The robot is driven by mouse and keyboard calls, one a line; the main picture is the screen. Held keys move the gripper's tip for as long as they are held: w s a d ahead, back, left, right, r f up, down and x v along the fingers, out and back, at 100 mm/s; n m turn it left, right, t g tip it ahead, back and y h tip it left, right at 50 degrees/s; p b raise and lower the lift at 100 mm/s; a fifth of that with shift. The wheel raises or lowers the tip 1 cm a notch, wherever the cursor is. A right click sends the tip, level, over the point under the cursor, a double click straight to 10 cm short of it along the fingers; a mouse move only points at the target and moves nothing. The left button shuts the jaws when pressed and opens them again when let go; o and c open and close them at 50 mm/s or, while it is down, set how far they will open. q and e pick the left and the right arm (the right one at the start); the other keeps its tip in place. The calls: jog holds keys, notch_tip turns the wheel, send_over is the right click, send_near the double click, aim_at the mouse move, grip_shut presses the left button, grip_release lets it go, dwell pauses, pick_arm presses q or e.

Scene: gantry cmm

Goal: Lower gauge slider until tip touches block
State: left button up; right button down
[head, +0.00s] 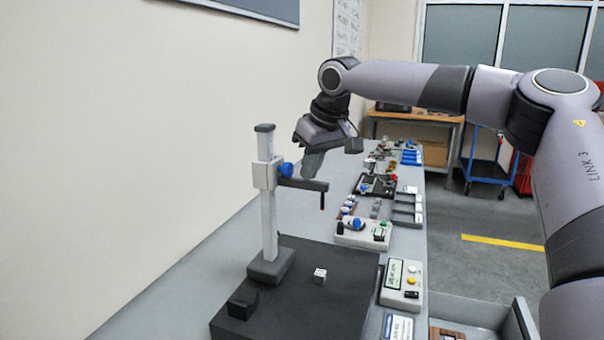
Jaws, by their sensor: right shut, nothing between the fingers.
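The gauge stand's pale column (268,220) rises from a dark plate (340,310). Its light slider (266,175), with a blue knob (286,169) on its side, sits high on the column. The small white block (319,275) lies on the plate, with a clear gap below the tip. My right gripper (310,172) is shut and empty, pointing down close to the knob and arm; I cannot tell whether it touches them. My left gripper is out of view.
A dark block (242,304) sits at the plate's front left. A box with a display and buttons (402,284) stands right of the plate. Several small devices line the bench behind. An open drawer (470,311) is at lower right. A wall bounds the left.

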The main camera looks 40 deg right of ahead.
notch_tip(320, 180, down, 15)
jog(key=b, duration=0.4)
jog(key=shift+b, duration=0.4)
dwell(2.0)
jog(key=shift+f, duration=0.65)
dwell(0.7)
jog(key=shift+r, duration=0.15)
notch_tip(320, 180, up, 7)
jog(key=p, duration=0.6)
dwell(0.5)
jog(key=shift+s+a, duration=0.1)
dwell(0.4)
